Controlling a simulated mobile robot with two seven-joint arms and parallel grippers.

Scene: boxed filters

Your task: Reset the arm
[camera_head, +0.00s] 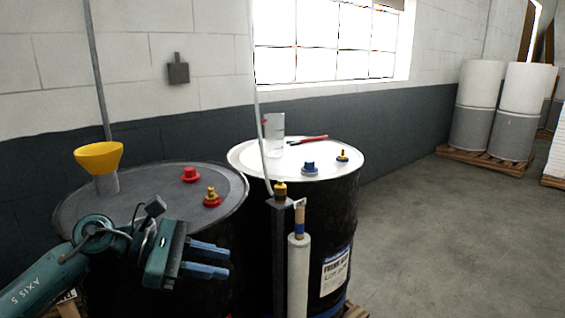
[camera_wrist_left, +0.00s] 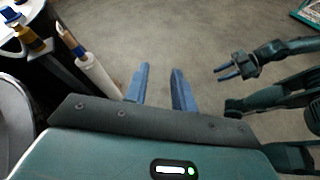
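My left arm comes in from the lower left of the head view. Its gripper (camera_head: 229,262) points right, in front of the left black drum, with two blue fingers apart and nothing between them. In the left wrist view the same gripper (camera_wrist_left: 160,70) shows a clear gap over bare floor. My right gripper (camera_wrist_left: 219,74) shows at the right of the left wrist view, its blue fingers slightly apart and empty over the floor. It is out of the head view.
The left drum (camera_head: 140,187) carries a yellow funnel (camera_head: 99,157), a red cap (camera_head: 190,174) and a brass fitting (camera_head: 211,198). The right drum (camera_head: 330,166) carries a clear beaker (camera_head: 274,135) and a red-handled tool (camera_head: 308,140). A post (camera_head: 279,240) and white cylinder (camera_head: 298,272) stand close right of my left gripper.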

